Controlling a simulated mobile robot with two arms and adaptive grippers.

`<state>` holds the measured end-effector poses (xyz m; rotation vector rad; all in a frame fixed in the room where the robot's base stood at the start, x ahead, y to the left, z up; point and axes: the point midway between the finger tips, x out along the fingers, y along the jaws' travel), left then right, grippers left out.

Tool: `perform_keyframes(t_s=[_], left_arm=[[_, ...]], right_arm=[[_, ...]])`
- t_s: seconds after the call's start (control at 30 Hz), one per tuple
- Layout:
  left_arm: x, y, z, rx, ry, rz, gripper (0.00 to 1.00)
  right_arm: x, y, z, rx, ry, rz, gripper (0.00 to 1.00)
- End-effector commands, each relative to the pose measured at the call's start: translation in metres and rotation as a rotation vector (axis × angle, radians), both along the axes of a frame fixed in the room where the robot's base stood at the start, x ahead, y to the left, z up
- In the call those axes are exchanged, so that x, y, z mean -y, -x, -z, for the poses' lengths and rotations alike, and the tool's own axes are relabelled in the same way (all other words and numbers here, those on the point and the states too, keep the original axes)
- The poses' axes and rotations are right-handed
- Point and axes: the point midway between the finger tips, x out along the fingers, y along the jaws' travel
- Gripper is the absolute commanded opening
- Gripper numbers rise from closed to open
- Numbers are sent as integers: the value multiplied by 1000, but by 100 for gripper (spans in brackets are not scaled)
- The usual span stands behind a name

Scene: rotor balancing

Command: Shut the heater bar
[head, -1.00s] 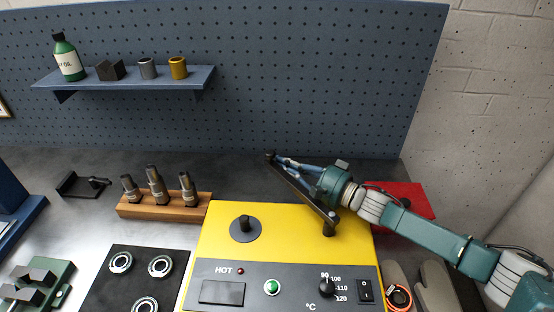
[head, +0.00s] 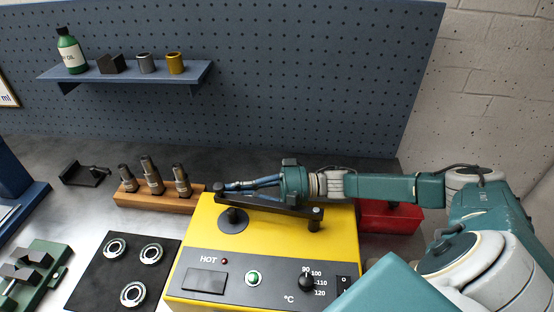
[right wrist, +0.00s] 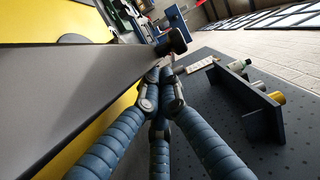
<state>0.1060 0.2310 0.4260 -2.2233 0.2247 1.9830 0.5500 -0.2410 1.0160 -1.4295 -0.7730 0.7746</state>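The heater bar (head: 270,204) is a long black bar on the yellow induction heater (head: 345,240). It pivots at a black post at its right end and slants across the heater's back to its left end, close to the round black pole (head: 232,222). I cannot tell whether bar and pole touch. My right gripper (head: 232,186) lies along the bar's far side, fingertips near its free end. In the right wrist view, its blue fingers (right wrist: 160,82) are together beside the bar (right wrist: 75,85), not around it, near its end knob (right wrist: 172,42). My left gripper is not in view.
A wooden block (head: 155,197) with several metal pieces stands left of the heater. A black mat (head: 95,280) with rings lies in front of it. A red box (head: 390,218) sits right of the heater, below my right arm. A shelf (head: 130,74) hangs behind.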

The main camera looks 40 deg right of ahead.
Motion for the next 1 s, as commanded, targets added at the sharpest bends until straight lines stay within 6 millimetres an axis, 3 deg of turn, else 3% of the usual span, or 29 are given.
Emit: perform_keyframes(t_s=[0.43,0.87,1.0], left_arm=[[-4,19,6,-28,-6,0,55],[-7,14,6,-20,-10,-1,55],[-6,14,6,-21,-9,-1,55]], right_arm=[[-18,12,-1,0,-1,-103,0],[-18,13,0,-1,-1,-103,0],[-7,18,1,-3,1,-101,0]])
